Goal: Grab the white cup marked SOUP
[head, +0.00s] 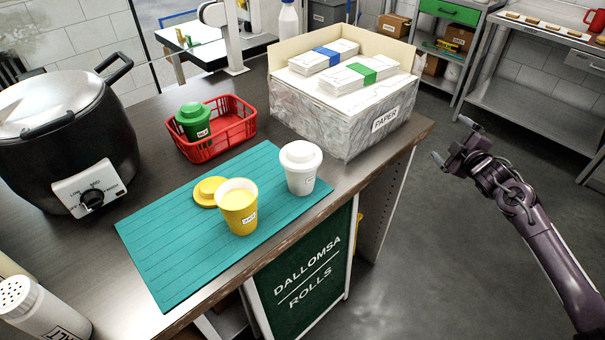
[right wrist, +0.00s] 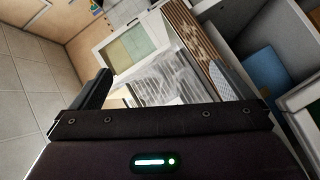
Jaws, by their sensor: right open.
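A white cup (head: 300,166) with a white lid and a small label stands upright on the teal mat (head: 160,245). The label is too small to read. A yellow open cup (head: 239,208) stands just in front and left of it, with its yellow lid (head: 208,191) lying behind it. My right gripper (head: 450,142) is open and empty, out over the floor to the right of the counter, well apart from the white cup. The right wrist view shows its dark body and a finger (right wrist: 95,92), but no cup. My left gripper is not in view.
A box marked PAPER (head: 340,118) with banded stacks stands behind the cup. A red basket (head: 212,128) holds a green cup (head: 194,121). A black cooker (head: 60,125) and a salt shaker (head: 40,310) are at left. Open floor lies right of the counter.

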